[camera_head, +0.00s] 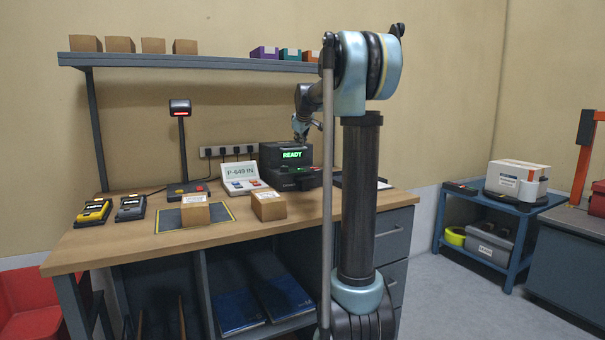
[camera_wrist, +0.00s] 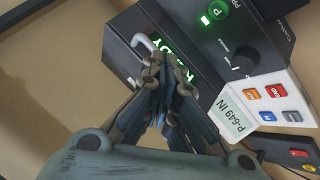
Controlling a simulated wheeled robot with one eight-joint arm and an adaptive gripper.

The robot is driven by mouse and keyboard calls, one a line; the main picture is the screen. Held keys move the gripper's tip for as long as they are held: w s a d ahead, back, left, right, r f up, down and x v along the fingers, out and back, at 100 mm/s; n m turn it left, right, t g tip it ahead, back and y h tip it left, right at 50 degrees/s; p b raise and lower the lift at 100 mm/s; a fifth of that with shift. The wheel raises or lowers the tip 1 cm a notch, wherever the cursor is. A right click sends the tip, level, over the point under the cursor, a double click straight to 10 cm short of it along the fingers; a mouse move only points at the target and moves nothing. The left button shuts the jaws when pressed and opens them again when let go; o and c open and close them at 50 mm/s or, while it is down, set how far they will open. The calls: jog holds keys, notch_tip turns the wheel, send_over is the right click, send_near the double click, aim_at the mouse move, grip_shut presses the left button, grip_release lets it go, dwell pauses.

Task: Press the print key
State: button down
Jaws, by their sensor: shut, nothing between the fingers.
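The black printer (camera_head: 286,156) stands on the bench against the wall, with a green READY display on its front; it also shows in the wrist view (camera_wrist: 125,50). On its panel in the wrist view is a green-lit round key marked P (camera_wrist: 216,11), its lettering partly cut off by the top edge, beside a small green light and a black knob (camera_wrist: 245,57). My gripper (camera_head: 300,139) is above the printer. In the wrist view my gripper (camera_wrist: 155,65) is shut and empty, left of and below the green key in the picture, covering part of the READY display.
A white P-649 IN panel (camera_head: 241,178) with coloured keys stands beside the printer. Cardboard boxes (camera_head: 195,211) and a scanner stand (camera_head: 184,140) are on the bench. A shelf (camera_head: 200,62) runs above. A grey hook-shaped piece (camera_wrist: 146,41) shows near my fingertips.

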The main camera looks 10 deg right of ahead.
jog(key=shift+f, duration=0.1)
jog(key=shift+f, duration=4.3)
jog(key=shift+s+f, duration=0.1)
jog(key=shift+f, duration=0.6)
jog(key=shift+r, duration=0.8)
jog(key=shift+r, duration=2.5)
jog(key=shift+s, duration=0.1)
